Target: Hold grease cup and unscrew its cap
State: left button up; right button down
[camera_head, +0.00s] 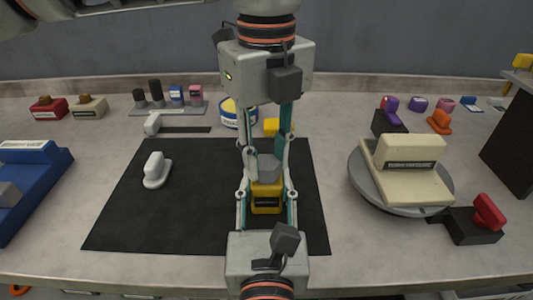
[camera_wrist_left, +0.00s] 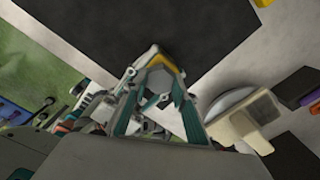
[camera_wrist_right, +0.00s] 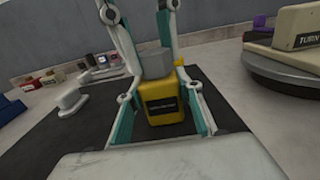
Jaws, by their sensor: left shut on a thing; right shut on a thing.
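The grease cup (camera_head: 266,201) is a yellow block with a dark label, upright over the right part of the black mat. Its grey faceted cap (camera_head: 268,170) sits on top. My left gripper (camera_head: 267,163) comes down from above and is shut on the cap. My right gripper (camera_head: 267,191) comes in from the near side and is shut around the yellow body. In the right wrist view, the cup (camera_wrist_right: 163,106) stands between the fingers, with the cap (camera_wrist_right: 154,63) above it. In the left wrist view, the cap (camera_wrist_left: 158,79) hides most of the cup.
The black mat (camera_head: 130,215) is mostly clear, with a white handled piece (camera_head: 157,170) on it. A turntable (camera_head: 420,208) bearing a cream block (camera_head: 410,165) stands right. A blue tray (camera_head: 40,190) is left. A blue-yellow tin (camera_head: 232,115) and a small rack (camera_head: 168,109) stand behind.

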pick_arm(q)
jog(key=n, duration=0.6)
dwell(0.3)
jog(key=shift+n, duration=0.4)
jog(key=n, duration=0.5)
jog(key=shift+f+n, duration=0.1)
jog(key=shift+n, duration=0.2)
jog(key=shift+n, duration=0.5)
jog(key=shift+r, duration=1.65)
